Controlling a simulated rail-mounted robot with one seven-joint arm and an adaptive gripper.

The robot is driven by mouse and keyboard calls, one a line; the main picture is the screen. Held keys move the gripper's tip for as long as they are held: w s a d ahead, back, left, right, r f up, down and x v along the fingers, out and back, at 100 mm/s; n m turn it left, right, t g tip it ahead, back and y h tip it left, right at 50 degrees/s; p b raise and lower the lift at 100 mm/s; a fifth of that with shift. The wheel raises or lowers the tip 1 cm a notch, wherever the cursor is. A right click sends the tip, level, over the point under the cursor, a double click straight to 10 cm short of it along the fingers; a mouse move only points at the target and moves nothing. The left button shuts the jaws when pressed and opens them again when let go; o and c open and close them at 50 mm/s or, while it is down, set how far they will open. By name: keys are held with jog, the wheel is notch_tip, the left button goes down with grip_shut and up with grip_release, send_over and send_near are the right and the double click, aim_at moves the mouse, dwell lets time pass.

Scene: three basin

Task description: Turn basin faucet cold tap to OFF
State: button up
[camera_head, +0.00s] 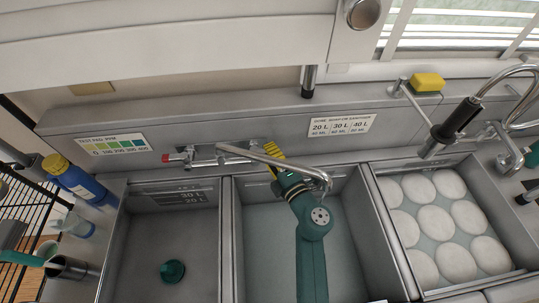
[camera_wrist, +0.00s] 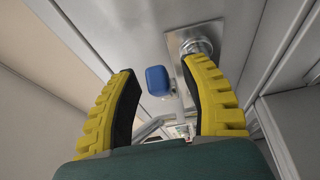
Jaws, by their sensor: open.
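The basin faucet (camera_head: 205,160) is mounted on the back wall above the left and middle basins. Its red-marked tap (camera_head: 175,157) is at the left end, and its long spout (camera_head: 270,160) runs over the middle basin. The blue cold tap (camera_wrist: 157,80) shows in the wrist view between the two yellow fingers, apart from both. I cannot make it out in the head view. My gripper (camera_head: 268,149) is open and empty, close to the wall behind the spout. It also shows in the wrist view (camera_wrist: 160,68). The metal wall fitting (camera_wrist: 196,46) is near its right fingertip.
The spout crosses in front of my gripper in the head view. The left basin (camera_head: 145,240) holds a green stopper (camera_head: 173,271). The right basin holds several white plates (camera_head: 455,262). A blue bottle (camera_head: 78,183) stands at the left, and a yellow sponge (camera_head: 428,82) is at the back right.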

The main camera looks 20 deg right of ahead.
grip_shut()
dwell(0.5)
jog(key=shift+w+d+f+n+y, duration=0.1)
jog(key=shift+w+d+n+y, duration=0.1)
jog(key=shift+n+y, duration=0.3)
jog(key=shift+w+d+f+n+y, duration=0.15)
jog(key=shift+n+y, duration=0.15)
jog(key=shift+y, duration=0.4)
jog(key=n+g+y+b, duration=0.1)
jog(key=y+b, duration=0.1)
jog(key=w+n+g+y+b, duration=0.1)
jog(key=n+y+b, duration=0.1)
jog(key=shift+r, duration=0.15)
